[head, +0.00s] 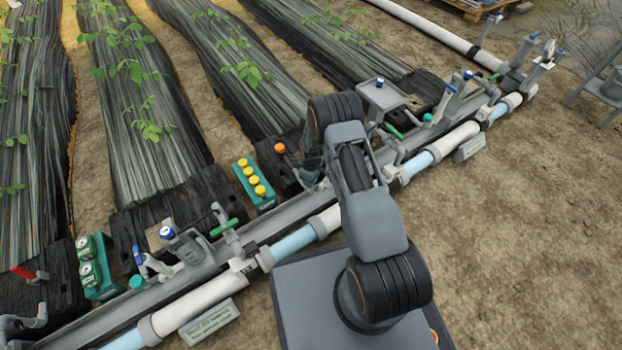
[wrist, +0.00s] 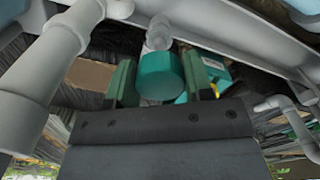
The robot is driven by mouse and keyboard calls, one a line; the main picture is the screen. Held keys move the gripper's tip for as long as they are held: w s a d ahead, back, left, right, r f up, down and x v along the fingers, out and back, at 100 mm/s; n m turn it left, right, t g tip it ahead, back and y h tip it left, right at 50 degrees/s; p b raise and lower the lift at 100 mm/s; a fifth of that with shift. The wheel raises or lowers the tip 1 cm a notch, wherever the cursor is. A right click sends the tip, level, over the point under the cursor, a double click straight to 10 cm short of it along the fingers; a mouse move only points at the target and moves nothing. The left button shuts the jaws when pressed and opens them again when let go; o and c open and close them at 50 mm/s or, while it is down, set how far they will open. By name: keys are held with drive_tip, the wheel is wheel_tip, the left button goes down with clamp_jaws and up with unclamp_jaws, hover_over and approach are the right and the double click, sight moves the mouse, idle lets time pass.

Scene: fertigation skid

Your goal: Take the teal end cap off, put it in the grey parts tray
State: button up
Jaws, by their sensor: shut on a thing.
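The teal end cap (wrist: 161,76) shows in the wrist view between the two green fingers of my gripper (wrist: 160,82), which is shut on it. The cap sits against the end of a light grey pipe fitting (wrist: 157,36); I cannot tell whether it is still seated there. In the head view my arm hides the cap and most of my gripper. A grey, shallow, square tray (head: 384,98) stands beside the pipe line, up and to the right of my arm; it looks like the parts tray. A blue-topped thing (head: 380,82) is at its far edge.
A green box with yellow buttons (head: 255,183) and an orange knob (head: 280,148) are left of my arm. Green-handled valves (head: 224,228) and grey fittings rise along the white pipe (head: 195,306). Bare soil (head: 520,240) lies open at the right.

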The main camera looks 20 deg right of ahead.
wheel_tip(320, 180, up, 24)
drive_tip(key=p, duration=1.5)
drive_tip(key=shift+f, duration=0.25)
drive_tip(key=s+r+m+p, duration=0.3)
drive_tip(key=r+p, duration=0.5)
drive_tip(key=r, duration=0.2)
drive_tip(key=s+r+m+p, duration=0.3)
drive_tip(key=r+p, duration=0.4)
drive_tip(key=r, duration=0.3)
drive_tip(key=s+r+m+p, duration=0.2)
drive_tip(key=r+m+p, duration=0.1)
drive_tip(key=r+p, duration=0.5)
wheel_tip(320, 180, up, 2)
drive_tip(key=shift+s+r+m+p, duration=0.2)
drive_tip(key=shift+s+m+p, duration=0.1)
drive_tip(key=shift+s, duration=0.1)
